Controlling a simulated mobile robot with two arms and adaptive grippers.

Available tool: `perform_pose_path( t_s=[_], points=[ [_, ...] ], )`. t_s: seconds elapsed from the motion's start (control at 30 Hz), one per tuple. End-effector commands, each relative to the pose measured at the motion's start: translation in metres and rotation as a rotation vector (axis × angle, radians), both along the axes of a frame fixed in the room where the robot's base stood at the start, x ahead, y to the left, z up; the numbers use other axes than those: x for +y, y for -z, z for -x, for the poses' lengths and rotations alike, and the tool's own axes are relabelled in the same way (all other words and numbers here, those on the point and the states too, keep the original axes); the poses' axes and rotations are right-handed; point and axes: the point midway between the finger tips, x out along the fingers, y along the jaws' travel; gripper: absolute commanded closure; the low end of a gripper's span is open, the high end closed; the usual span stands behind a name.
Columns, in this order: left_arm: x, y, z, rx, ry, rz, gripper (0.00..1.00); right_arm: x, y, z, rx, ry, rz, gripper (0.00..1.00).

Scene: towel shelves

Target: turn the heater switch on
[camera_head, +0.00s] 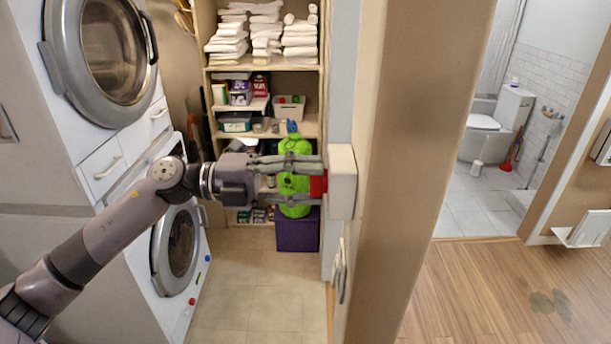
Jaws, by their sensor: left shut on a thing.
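A cream box (342,182) is fixed to the edge of the wall at the centre. A red switch (318,187) sticks out from its left face. My left gripper (319,181) reaches in from the left, with one finger above the red switch and one below it. The fingers are shut on the switch, and their tips are close against the box. The fingers hide part of the switch, and I cannot tell whether it is on or off. My right gripper is not in view.
A stacked dryer (130,110) and washer (140,255) stand at the left. A wall (400,150) separates this from a wood floor (490,290) and bathroom at the right.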

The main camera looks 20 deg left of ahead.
Motion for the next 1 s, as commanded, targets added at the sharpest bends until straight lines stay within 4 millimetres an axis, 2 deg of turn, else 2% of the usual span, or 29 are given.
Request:
perform_pose_path(
  t_s=[0.47,0.5,0.77,1.0],
  points=[
    [0.0007,-0.0010,-0.0010,0.012,-0.004,0.006,0.85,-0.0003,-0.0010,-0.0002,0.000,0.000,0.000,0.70],
    [0.0007,-0.0010,-0.0010,0.012,-0.004,0.006,0.54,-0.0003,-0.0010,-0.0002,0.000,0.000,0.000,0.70],
    [0.0003,-0.0004,-0.0003,0.010,-0.002,0.004,0.37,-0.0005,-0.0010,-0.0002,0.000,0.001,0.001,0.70],
    [0.0000,-0.0001,-0.0001,0.010,0.000,0.004,0.37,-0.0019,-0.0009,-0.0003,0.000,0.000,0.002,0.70]
  ],
)
